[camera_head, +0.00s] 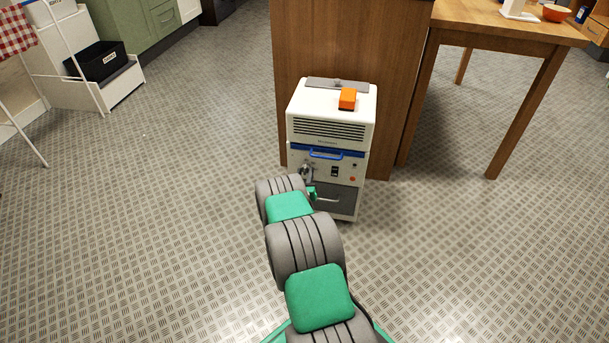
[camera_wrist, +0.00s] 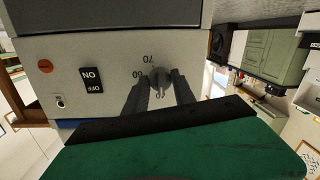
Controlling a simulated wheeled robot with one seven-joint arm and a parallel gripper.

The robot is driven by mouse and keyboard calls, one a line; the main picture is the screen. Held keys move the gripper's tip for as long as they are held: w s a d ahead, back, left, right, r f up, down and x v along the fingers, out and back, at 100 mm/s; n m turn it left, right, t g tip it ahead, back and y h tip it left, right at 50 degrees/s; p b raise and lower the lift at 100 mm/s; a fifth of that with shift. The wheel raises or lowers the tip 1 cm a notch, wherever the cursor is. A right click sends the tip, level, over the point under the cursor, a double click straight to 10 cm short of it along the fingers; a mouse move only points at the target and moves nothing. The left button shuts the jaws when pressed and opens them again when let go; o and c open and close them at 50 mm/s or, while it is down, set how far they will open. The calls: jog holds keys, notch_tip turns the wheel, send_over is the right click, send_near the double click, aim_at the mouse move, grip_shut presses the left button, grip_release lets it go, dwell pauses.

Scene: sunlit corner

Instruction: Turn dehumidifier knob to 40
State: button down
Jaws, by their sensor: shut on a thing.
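The dehumidifier (camera_head: 345,133) is a white box with a dark vent, a blue handle and a control panel, standing against a wooden panel. Its grey knob (camera_wrist: 160,80) shows in the wrist view, which sees the panel upside down. My gripper (camera_wrist: 160,84) is shut on the knob, one dark finger on each side. In the head view the gripper (camera_head: 307,173) is at the panel's left side, partly hidden by my arm.
An ON/OFF switch (camera_wrist: 91,80), a red button (camera_wrist: 45,66) and a small lock (camera_wrist: 61,101) sit beside the knob. An orange block (camera_head: 347,98) lies on top of the dehumidifier. A wooden table (camera_head: 470,22) stands at right. The floor around is clear.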

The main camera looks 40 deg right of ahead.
jog(key=c, duration=1)
grip_release()
jog(key=shift+c, duration=0.2)
jog(key=p+v, duration=0.2)
jog(key=v, duration=0.5)
jog(key=shift+s+a, duration=0.25)
jog(key=shift+a, duration=0.05)
jog(key=shift+r, duration=0.1)
